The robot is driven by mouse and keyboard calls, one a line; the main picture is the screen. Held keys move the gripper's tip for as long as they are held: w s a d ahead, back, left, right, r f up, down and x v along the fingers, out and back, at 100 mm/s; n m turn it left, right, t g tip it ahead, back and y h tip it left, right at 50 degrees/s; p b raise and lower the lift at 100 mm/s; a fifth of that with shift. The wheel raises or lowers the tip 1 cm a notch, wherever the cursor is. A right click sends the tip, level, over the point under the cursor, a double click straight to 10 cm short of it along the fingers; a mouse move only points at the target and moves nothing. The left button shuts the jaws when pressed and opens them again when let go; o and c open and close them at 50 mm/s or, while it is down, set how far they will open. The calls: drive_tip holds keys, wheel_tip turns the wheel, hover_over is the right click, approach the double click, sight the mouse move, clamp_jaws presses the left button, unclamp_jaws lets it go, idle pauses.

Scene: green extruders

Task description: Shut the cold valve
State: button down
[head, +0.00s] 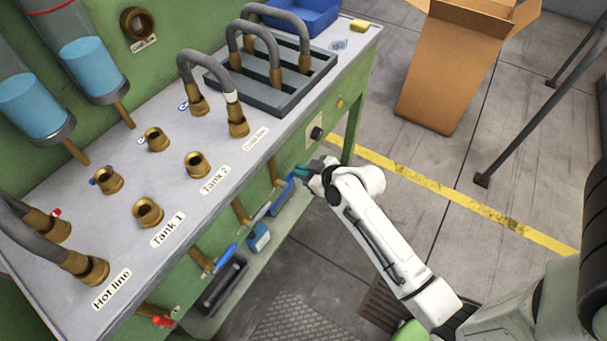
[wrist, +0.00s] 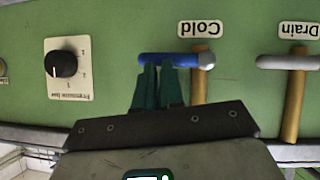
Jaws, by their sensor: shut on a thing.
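The cold valve's blue handle (wrist: 172,60) shows in the wrist view beside the upside-down "Cold" label (wrist: 200,28). It lies horizontally, crosswise to its upright brass pipe (wrist: 199,85), with a grey pivot end at the pipe. My gripper (wrist: 150,80) has its teal fingers shut on the blue handle, left of the pivot, and they hide part of it. In the head view my gripper (head: 301,171) is at the bench's green front, below the "Cold line" label (head: 255,139).
A grey drain handle (wrist: 287,62) is right of the cold valve in the wrist view. A black pressure knob (wrist: 62,64) is left. In the head view, a cardboard box (head: 448,75) stands on the floor, and hoses and brass fittings occupy the benchtop.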

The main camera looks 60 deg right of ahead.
drive_tip(key=shift+w+a+f, duration=0.1)
drive_tip(key=shift+a+f, duration=0.1)
drive_tip(key=shift+f, duration=0.1)
